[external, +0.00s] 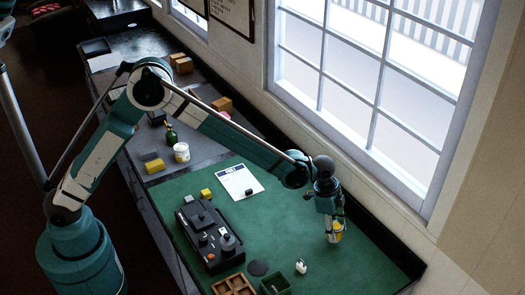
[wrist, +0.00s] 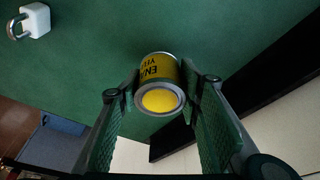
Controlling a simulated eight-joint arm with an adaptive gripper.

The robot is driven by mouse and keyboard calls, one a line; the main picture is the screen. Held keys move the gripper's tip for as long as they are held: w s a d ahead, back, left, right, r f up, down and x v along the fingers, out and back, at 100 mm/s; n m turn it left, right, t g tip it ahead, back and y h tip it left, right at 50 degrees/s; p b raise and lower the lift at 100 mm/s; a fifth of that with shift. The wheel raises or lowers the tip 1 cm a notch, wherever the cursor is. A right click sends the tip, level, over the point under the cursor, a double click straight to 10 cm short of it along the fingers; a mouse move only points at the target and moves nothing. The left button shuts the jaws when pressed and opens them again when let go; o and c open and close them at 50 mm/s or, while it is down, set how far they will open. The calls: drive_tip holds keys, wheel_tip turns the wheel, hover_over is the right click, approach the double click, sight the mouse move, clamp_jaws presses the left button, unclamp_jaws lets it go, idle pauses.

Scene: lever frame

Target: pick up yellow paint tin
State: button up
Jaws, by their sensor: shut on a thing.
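The yellow paint tin (external: 335,232) is near the right side of the green bench top in the external view, at the end of my arm. In the wrist view the yellow paint tin (wrist: 160,82) sits between the two fingers, with its yellow top face toward the camera and dark lettering on its side. My gripper (external: 334,222) is shut on the tin; in the wrist view my gripper (wrist: 160,88) has a finger on either side of it. I cannot tell whether the tin touches the bench.
A white padlock (external: 301,267) lies left of the tin; it also shows in the wrist view (wrist: 34,20). A black control box (external: 207,236), a wooden tray (external: 233,286) and a green box (external: 275,284) stand further left. The window wall borders the bench's right side.

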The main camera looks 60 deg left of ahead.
sight(338, 227)
drive_tip(key=shift+r, duration=3.2)
